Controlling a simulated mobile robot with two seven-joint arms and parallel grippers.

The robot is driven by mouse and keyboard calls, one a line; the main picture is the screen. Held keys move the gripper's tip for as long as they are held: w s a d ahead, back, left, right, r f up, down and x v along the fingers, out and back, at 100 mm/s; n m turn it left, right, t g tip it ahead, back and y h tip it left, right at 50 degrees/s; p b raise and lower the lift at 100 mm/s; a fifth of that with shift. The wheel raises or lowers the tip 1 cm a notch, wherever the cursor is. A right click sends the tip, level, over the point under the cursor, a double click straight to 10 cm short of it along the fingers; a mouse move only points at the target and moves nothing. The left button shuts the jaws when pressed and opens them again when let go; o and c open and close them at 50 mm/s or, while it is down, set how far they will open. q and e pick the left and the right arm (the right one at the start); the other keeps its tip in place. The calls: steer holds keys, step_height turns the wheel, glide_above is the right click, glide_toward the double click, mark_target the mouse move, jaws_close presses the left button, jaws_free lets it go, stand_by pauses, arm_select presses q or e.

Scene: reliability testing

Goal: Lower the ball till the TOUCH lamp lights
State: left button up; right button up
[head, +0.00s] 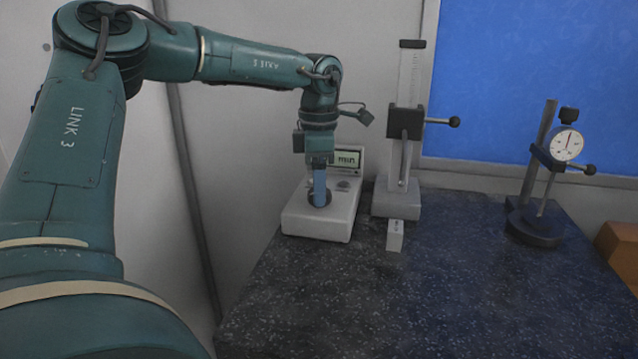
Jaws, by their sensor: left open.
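My left gripper (319,200) points straight down over a white instrument (318,228) at the table's left back. Its blue finger is at a dark round knob on the instrument's top; I cannot tell whether they touch. The gripper is open, though the gap between its fingers is hard to see. The instrument's green display (347,158) reads "min". A grey height stand (397,207) with a ruled column and a side lever (436,121) stands right of the instrument. I cannot make out a probe ball or a lit TOUCH lamp. My right gripper is out of view.
A small white block (395,236) lies in front of the height stand. A dial gauge on a dark stand (533,226) is at the back right. A brown box (617,250) is at the right edge. The dark speckled table (430,310) is clear in front.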

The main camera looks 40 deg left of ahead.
arm_select(q)
steer(key=shift+f, duration=0.55)
steer(key=c, duration=1)
